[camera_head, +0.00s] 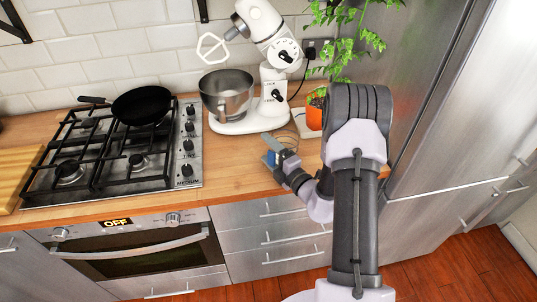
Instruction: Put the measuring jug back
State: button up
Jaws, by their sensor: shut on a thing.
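My gripper (273,149) is over the worktop, in front of the stand mixer's base and left of the potted plant. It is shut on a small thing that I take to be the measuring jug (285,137). The jug looks clear, with only a faint thin outline showing behind the fingers. A small blue patch (269,158) shows beside the fingers, and I cannot tell what it belongs to. My wrist and arm hide part of this area. I cannot tell whether the jug touches the worktop.
A white stand mixer (262,70) with a steel bowl (227,95) stands behind. A gas hob (115,155) with a black pan (142,105) is at left. A plant in an orange pot (317,110) and a steel fridge (450,130) are at right. Worktop (225,172) between hob and gripper is clear.

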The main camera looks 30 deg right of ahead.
jog(key=shift+r, duration=0.1)
jog(key=o, duration=1.8)
